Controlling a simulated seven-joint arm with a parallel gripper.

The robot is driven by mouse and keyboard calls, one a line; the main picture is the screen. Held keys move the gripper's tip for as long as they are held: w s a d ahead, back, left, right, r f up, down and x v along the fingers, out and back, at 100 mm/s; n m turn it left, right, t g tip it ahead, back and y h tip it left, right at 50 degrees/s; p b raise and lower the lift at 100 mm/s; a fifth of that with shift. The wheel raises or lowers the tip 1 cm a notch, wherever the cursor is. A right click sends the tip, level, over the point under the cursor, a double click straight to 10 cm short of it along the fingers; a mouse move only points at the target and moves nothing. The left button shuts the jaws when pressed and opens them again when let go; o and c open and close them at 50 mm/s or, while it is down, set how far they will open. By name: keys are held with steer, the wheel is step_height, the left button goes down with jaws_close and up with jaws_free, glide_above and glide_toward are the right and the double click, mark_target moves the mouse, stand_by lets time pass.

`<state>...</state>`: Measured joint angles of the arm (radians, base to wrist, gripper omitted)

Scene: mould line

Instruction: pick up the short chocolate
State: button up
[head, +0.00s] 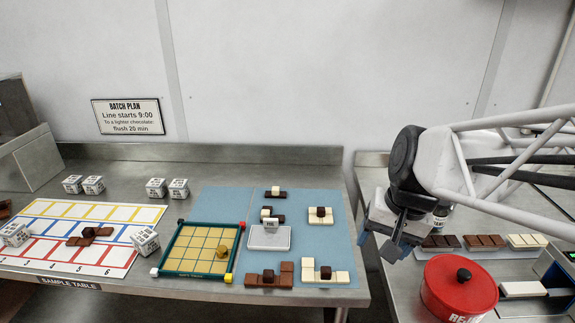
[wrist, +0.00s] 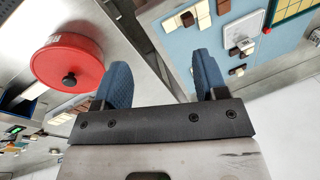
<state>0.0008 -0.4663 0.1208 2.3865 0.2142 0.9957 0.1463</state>
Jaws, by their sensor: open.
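My gripper (head: 378,244) hangs in the gap between the two tables, and its blue fingers also show in the wrist view (wrist: 160,68). It is open with nothing between the fingers. Several small chocolates lie left of it on the blue mat (head: 213,200): a dark one with a cream cube (head: 275,194) at the back, a dark one with a cream piece (head: 268,215), a cream one with a dark cube (head: 320,216), a brown one (head: 270,277) and a cream one (head: 325,276) at the front. Which is the short chocolate I cannot tell.
A white scale-like plate (head: 268,238) and a green-framed grid tray (head: 180,262) are on the left table. A brown piece (head: 90,236) lies on the coloured chart (head: 60,213) among white printed cubes. A red lidded pot (head: 455,292) and chocolate bars (head: 485,241) are on the right table.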

steer(key=w+a+f+m+g+y, duration=0.1)
steer(key=w+a+m+y, duration=0.3)
steer(key=w, duration=0.9)
steer(key=m+y, duration=0.8)
steer(key=m, duration=0.3)
glide_toward(278, 188)
steer(key=x, duration=0.3)
steer(key=shift+a, duration=0.1)
steer(key=shift+r, duration=0.1)
steer(key=shift+h, duration=0.3)
steer(key=shift+x, duration=1.3)
steer(key=shift+x, duration=2.6)
